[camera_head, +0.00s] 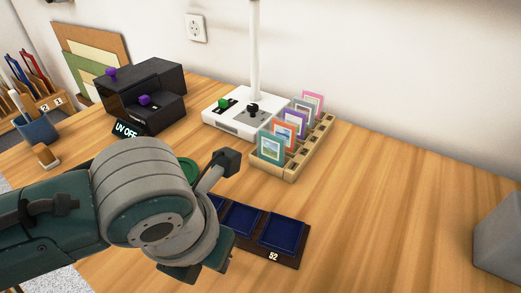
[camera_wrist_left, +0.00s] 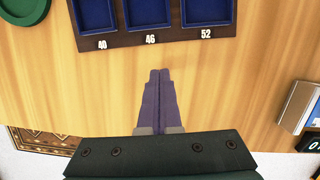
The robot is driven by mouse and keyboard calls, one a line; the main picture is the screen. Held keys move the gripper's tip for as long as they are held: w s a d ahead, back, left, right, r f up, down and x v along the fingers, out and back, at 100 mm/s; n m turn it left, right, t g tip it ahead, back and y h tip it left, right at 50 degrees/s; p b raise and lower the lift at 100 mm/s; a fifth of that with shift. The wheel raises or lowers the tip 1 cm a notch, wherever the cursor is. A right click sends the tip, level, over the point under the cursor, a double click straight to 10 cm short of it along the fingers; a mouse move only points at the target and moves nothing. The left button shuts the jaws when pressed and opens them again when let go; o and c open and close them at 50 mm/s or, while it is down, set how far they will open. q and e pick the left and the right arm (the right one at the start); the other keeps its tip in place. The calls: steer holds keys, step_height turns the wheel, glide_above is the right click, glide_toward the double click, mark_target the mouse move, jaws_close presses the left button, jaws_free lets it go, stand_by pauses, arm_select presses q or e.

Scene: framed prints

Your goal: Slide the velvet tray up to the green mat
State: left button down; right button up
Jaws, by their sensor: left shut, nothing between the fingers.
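The velvet tray (camera_head: 288,261) is a dark board with blue velvet compartments, lying flat on the wooden table. In the left wrist view the tray (camera_wrist_left: 178,37) has its labels 40, 46 and 52 facing my fingers. The round green mat (camera_head: 190,170) is partly hidden behind my left arm in the head view. In the left wrist view the mat (camera_wrist_left: 22,12) is at the upper left, apart from the tray. My left gripper (camera_wrist_left: 160,72) is shut and empty, its fingertips just short of the tray's labelled edge. My right gripper is not in view.
A wooden rack of framed prints (camera_head: 289,171) and a white stand (camera_head: 240,122) are behind the tray. A black UV box (camera_head: 142,95) is at the back left. A grey block (camera_head: 500,240) is at the right edge.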

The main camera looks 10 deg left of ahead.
mark_target(242, 223)
arm_select(q)
steer(key=w, duration=0.1)
steer(key=w+f, duration=0.1)
steer(key=w, duration=0.1)
steer(key=shift+w+d+f+b, duration=0.15)
steer(key=shift+d+b, duration=0.15)
steer(key=shift+b, duration=0.1)
steer(key=shift+w, duration=0.45)
steer(key=shift+w, duration=0.15)
